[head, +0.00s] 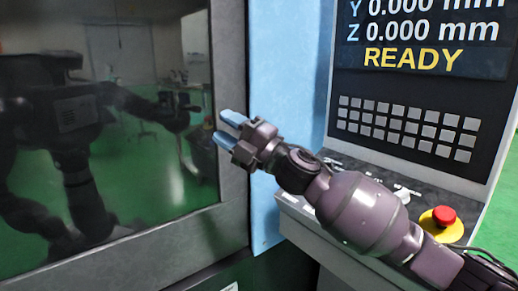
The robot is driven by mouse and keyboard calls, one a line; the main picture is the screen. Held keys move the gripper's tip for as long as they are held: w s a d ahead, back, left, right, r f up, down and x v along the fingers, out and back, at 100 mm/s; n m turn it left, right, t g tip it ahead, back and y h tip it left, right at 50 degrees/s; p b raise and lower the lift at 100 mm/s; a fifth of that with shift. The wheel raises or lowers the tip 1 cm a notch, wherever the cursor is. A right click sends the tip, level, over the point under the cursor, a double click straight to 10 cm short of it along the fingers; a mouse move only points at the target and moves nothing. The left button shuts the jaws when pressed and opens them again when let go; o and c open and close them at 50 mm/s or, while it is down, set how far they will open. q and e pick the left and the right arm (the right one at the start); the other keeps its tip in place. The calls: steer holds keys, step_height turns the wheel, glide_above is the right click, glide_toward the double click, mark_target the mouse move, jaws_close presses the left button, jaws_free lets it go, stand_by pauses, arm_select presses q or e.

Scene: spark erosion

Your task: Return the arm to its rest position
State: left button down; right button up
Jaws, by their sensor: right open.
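My right gripper (229,130) is open and empty, with two blue fingertips pointing left. It is in front of the frame at the right edge of the machine's dark glass door (120,190). Whether the fingertips touch the door or frame I cannot tell. My right arm (362,212) comes in from the lower right and passes in front of the control panel. My left gripper is not in view, apart from dark robot shapes reflected in the glass.
The control panel (400,135) stands at the right, with a screen (435,40) reading READY and rows of grey keys. A red emergency button (444,215) on a yellow base sits beside my forearm. A light blue machine panel (285,60) is behind the gripper. Green floor shows far right.

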steer(key=s+d+f+m+t+h, duration=0.2)
steer(key=d+f+m+t+h, duration=0.2)
steer(key=d+f+m+h, duration=0.55)
steer(key=s+d+f+m+t+h, duration=0.2)
steer(key=d+f+m+t+h, duration=0.25)
steer(key=d+f+m, duration=0.95)
steer(key=s+d+f+m+g+h, duration=0.2)
steer(key=s+d+f, duration=0.1)
steer(key=s+f, duration=0.6)
steer(key=s+d+f+m+g+h, duration=0.2)
steer(key=s+d+f+m, duration=0.1)
steer(key=s+f, duration=0.6)
steer(key=s+d+f+m+g+h, duration=0.2)
steer(key=s+d+f+h, duration=0.1)
steer(key=s+f, duration=0.6)
step_height(320, 180, down, 3)
steer(key=shift+d+f, duration=0.1)
steer(key=shift+d, duration=0.65)
steer(key=shift+m, duration=0.25)
